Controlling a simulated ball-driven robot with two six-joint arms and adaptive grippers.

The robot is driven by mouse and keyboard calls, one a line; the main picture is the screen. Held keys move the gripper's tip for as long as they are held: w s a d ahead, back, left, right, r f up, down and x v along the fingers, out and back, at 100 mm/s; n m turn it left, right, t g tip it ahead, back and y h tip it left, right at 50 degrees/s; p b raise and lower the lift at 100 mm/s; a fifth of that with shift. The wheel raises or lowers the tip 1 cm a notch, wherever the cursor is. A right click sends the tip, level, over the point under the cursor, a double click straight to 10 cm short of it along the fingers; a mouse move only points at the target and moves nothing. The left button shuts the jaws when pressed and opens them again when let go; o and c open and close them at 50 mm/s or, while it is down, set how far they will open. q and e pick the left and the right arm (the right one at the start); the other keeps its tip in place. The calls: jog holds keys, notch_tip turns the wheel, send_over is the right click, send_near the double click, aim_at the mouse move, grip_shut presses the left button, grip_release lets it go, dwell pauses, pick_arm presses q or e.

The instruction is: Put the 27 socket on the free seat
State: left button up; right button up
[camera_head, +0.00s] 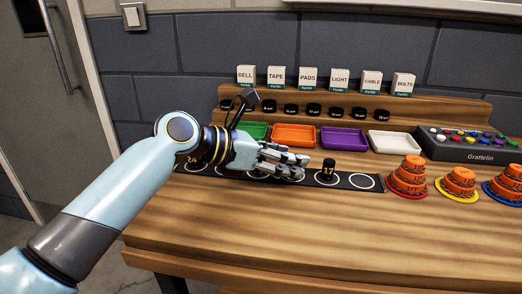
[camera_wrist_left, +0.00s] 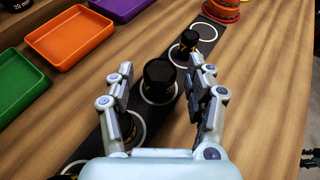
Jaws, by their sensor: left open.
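My left gripper (camera_head: 300,163) is open over the black socket strip (camera_head: 346,183) on the bench. In the left wrist view its fingers (camera_wrist_left: 167,74) stand on either side of a dark upright socket (camera_wrist_left: 160,82) on a ringed seat. I cannot read that socket's number, and the hand hides it in the head view. The 17 socket (camera_head: 328,168) stands on the seat beyond it, also in the left wrist view (camera_wrist_left: 189,42). The end seat (camera_head: 363,182) past the 17 is bare. The 24 socket (camera_head: 192,160) is at the strip's left end.
Behind the strip are green (camera_head: 253,131), orange (camera_head: 295,135), purple (camera_head: 344,138) and white (camera_head: 394,142) trays. Orange stacked pieces on coloured discs (camera_head: 408,176) stand to the right. The wooden front of the bench (camera_head: 330,230) is clear.

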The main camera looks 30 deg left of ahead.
pick_arm(q)
jog(key=p+v, duration=0.1)
jog(key=v, duration=0.9)
